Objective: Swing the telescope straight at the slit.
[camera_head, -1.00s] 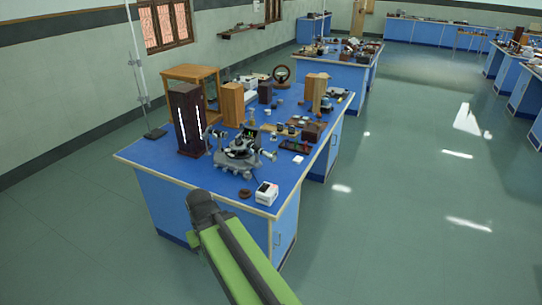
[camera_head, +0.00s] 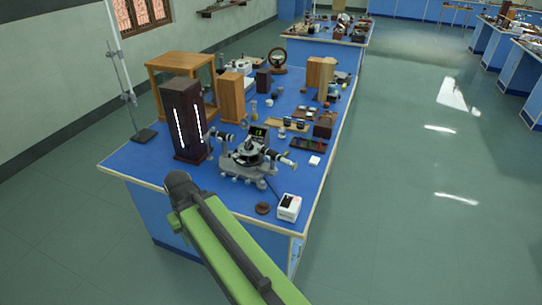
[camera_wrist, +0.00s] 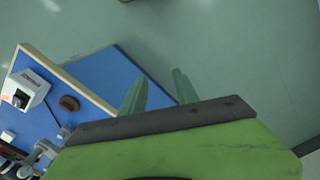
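The spectrometer (camera_head: 248,160) stands on the near part of the blue bench, with a grey base and dark round table. One tube points left toward the tall dark lamp housing (camera_head: 182,115) with two bright vertical strips; another tube (camera_head: 280,160) points right. I cannot tell for certain which is the telescope, and the slit is too small to make out. Part of the spectrometer (camera_wrist: 42,152) shows at the lower left in the wrist view. My gripper (camera_wrist: 160,76) has its two green fingers apart, nothing between them, off the bench edge.
A white box (camera_head: 289,207) and brown disc (camera_head: 263,208) lie near the bench's front edge (camera_head: 225,208). A stand (camera_head: 143,134), wooden blocks (camera_head: 231,98) and an open wooden frame (camera_head: 158,60) stand behind. The floor to the right is clear.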

